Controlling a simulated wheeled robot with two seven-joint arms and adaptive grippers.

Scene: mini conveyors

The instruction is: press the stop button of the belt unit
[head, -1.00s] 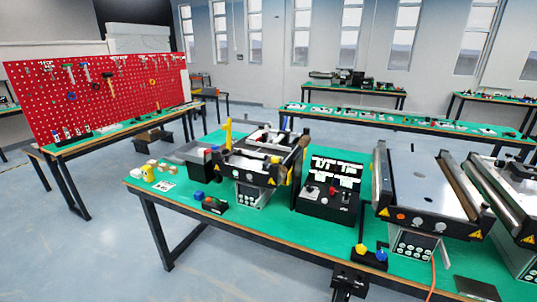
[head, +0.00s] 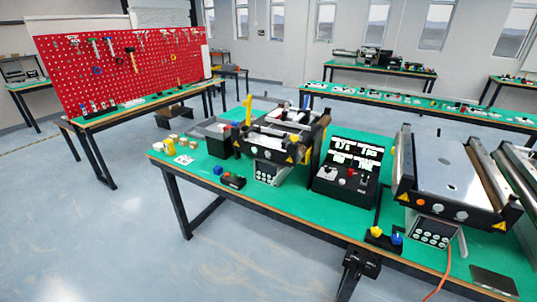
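A belt unit (head: 470,168) with a pale flat top and side rollers stands on the green table at the right. Its dark front carries several small round buttons, one of them orange-red (head: 420,202). A smaller belt unit (head: 263,138) stands left of it, and a black control box (head: 345,185) with a red knob and lit displays sits between them. I cannot tell which button is the stop button. My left gripper is out of view.
A black base with yellow and blue knobs (head: 397,239) stands near my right gripper. An orange cable hangs over the front edge.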

